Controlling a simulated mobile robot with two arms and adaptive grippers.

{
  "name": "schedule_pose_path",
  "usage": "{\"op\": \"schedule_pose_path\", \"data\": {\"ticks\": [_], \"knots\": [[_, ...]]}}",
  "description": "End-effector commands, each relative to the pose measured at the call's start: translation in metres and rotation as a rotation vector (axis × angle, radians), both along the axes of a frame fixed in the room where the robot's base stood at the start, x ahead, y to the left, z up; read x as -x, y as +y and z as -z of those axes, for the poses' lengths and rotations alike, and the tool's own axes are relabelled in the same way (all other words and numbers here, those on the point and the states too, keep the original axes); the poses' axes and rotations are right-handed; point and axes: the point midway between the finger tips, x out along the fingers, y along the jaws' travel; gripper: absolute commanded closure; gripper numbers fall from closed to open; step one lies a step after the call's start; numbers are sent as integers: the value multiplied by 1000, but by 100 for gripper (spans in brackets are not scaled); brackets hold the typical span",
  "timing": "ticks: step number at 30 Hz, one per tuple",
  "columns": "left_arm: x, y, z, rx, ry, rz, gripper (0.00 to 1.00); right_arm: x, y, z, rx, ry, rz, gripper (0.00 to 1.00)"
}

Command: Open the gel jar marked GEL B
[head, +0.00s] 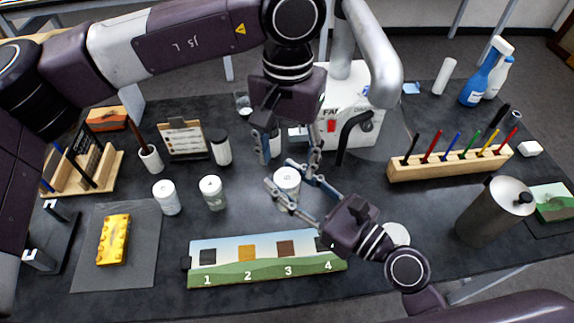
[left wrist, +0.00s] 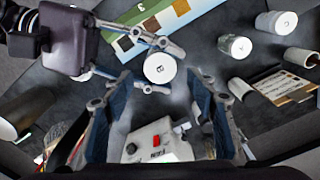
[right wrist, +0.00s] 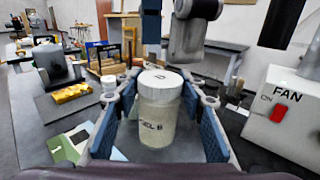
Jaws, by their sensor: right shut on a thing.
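The jar marked GEL B (right wrist: 157,122) stands upright with its white lid (right wrist: 160,80) on. It also shows in the head view (head: 287,178), and its lid top shows in the left wrist view (left wrist: 160,68). My right gripper (head: 283,182) is shut on the jar's body, a finger on each side. My left gripper (head: 290,160) is open and empty, pointing down just behind and above the jar in the head view. Its fingers (left wrist: 160,108) are apart in the left wrist view, with the lid beyond them, not between the tips.
Two similar jars (head: 167,198) (head: 212,193) stand to the left. The FAN box (head: 352,110) is close behind the left gripper. A numbered strip (head: 265,262) lies in front. A pen rack (head: 450,162) and a grey canister (head: 492,212) are at right.

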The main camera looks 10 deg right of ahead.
Motion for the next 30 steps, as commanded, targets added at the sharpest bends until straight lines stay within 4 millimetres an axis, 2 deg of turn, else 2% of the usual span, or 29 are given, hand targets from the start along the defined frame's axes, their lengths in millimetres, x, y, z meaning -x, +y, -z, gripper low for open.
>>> {"op": "schedule_pose_path", "data": {"ticks": [4, 10, 14, 17, 24, 30], "knots": [[0, 0, -10, 0, 1, 38, 48, 0, 0, -1, -1, -2, 1, 100], [0, 0, -31, 0, 1, 220, 48, 0, 0, -1, -1, -2, 1, 100], [0, 0, -34, -2, 4, 287, 48, 0, 0, -1, -1, -2, 1, 100], [0, 1, -24, -2, 6, 297, 48, 0, 0, -1, -1, -2, 1, 100], [1, 1, 14, -2, 6, 295, 48, 0, 0, -1, -1, -2, 2, 100], [0, 1, 36, -1, 4, 293, 48, 0, 0, -1, -1, -2, 2, 100]]}}
